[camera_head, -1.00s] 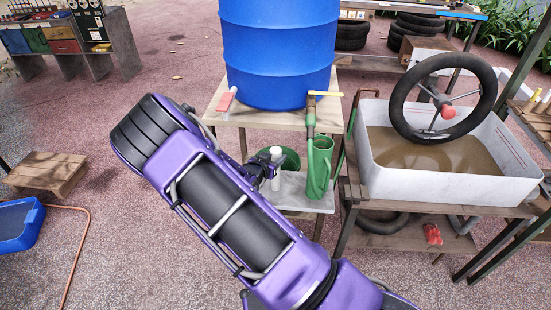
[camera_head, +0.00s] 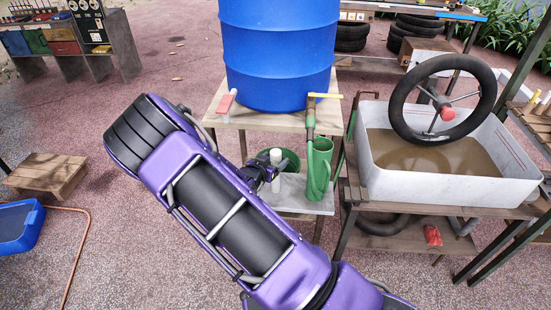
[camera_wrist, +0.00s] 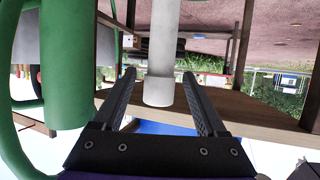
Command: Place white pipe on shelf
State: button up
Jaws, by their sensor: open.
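The white pipe (camera_head: 276,158) stands upright at the grey lower shelf (camera_head: 300,204) of the stand under the blue barrel. My gripper (camera_head: 271,172) is at the pipe, below its top end. In the wrist view the picture is upside down, and the white pipe (camera_wrist: 160,50) lies between the two fingers of my gripper (camera_wrist: 159,78). The fingers are open, with a gap on each side of the pipe.
The blue barrel (camera_head: 278,50) stands on the wooden top (camera_head: 232,112) above. A grey basin (camera_head: 455,190) is farther right.

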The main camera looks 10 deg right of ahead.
jog(key=p+v, duration=0.1)
jog(key=v, duration=0.9)
jog(key=shift+s+a+r, duration=0.15)
jog(key=shift+s+r, duration=0.05)
jog(key=shift+s, duration=0.1)
